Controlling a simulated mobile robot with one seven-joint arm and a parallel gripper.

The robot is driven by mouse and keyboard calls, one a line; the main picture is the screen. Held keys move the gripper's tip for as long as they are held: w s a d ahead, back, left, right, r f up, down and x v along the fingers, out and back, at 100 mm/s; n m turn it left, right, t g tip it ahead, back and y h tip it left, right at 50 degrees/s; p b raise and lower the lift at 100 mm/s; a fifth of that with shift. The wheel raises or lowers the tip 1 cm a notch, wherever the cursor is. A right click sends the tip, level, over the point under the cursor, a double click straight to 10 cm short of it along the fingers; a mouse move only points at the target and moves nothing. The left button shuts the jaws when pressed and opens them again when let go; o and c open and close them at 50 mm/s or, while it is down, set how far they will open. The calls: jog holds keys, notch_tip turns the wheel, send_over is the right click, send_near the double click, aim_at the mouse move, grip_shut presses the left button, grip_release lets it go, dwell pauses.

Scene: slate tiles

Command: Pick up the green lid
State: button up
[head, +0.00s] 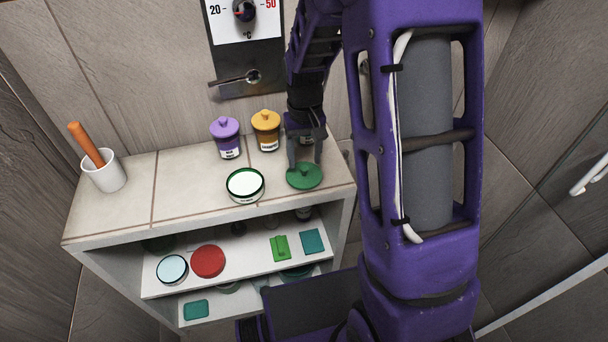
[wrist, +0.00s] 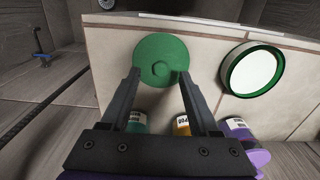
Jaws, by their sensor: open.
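The green lid (head: 304,177) is a round disc with a small knob, lying on the tiled top of the shelf unit near its front right corner. In the wrist view the green lid (wrist: 160,60) is ahead of my fingers, with its knob between the line of the two fingertips. My gripper (head: 305,166) is open and empty, pointing down at the lid. In the wrist view my gripper (wrist: 158,78) has its fingertips spread on both sides of the knob. I cannot tell whether the fingertips touch the lid.
An open jar with a green rim (head: 245,185) stands left of the lid. A purple jar (head: 226,138) and an orange jar (head: 267,131) stand behind, with another jar partly hidden by my gripper. A white cup (head: 104,172) stands far left. Shelves below hold a red lid (head: 208,261) and other items.

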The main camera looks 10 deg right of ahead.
aim_at(304, 172)
jog(key=shift+f, duration=1.4)
grip_shut()
